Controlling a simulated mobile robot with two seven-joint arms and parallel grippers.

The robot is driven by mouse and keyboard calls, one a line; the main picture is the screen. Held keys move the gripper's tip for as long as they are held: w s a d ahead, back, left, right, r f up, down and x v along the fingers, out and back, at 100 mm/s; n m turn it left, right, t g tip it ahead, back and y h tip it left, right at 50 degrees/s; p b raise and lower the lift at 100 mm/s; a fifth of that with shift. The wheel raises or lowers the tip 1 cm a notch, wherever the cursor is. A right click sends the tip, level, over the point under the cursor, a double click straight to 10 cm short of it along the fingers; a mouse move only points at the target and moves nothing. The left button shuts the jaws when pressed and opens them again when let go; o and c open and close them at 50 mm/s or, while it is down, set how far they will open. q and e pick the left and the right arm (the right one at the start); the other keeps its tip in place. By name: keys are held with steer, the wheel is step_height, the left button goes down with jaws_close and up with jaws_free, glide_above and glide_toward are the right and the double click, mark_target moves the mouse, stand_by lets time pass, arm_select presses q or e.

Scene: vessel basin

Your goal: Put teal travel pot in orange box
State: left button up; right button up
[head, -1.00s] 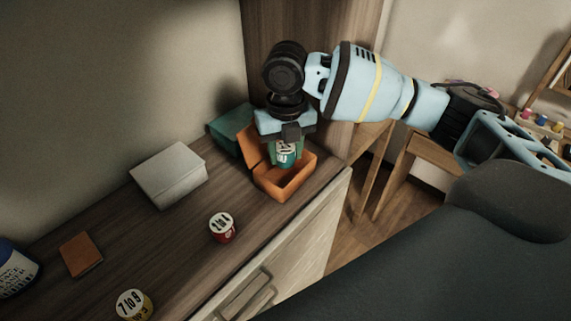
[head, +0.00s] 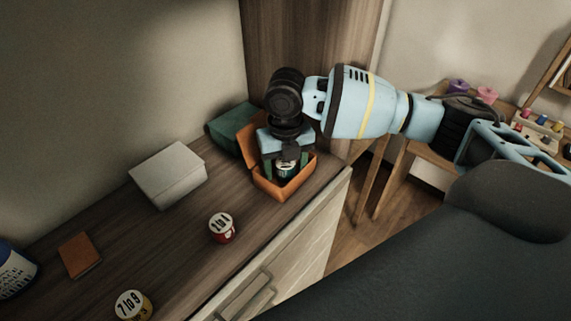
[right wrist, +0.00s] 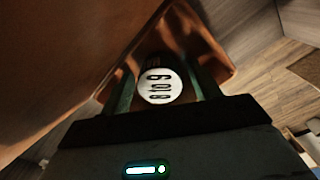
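The teal travel pot (head: 286,169) is down inside the orange box (head: 274,192), mostly hidden by my gripper and the box wall. Its white lid with dark marks shows in the right wrist view (right wrist: 160,86). My right gripper (head: 288,165) points down into the box with a finger on either side of the pot. In the right wrist view the fingers (right wrist: 165,90) stand apart, with a narrow gap beside the lid, so the gripper looks open. The orange box's lid stands raised at its back left. My left gripper is not in view.
A dark green box (head: 230,126) stands just behind the orange box, near the wooden panel. A white box (head: 168,176), a red pot (head: 222,228), a yellow pot (head: 133,306), a brown block (head: 80,254) and a blue container (head: 14,270) stand on the cabinet top.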

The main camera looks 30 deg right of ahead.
steer(key=shift+r, duration=0.1)
step_height(320, 180, up, 12)
steer(key=shift+p, duration=0.3)
stand_by(0.3)
steer(key=shift+r, duration=0.1)
stand_by(1.0)
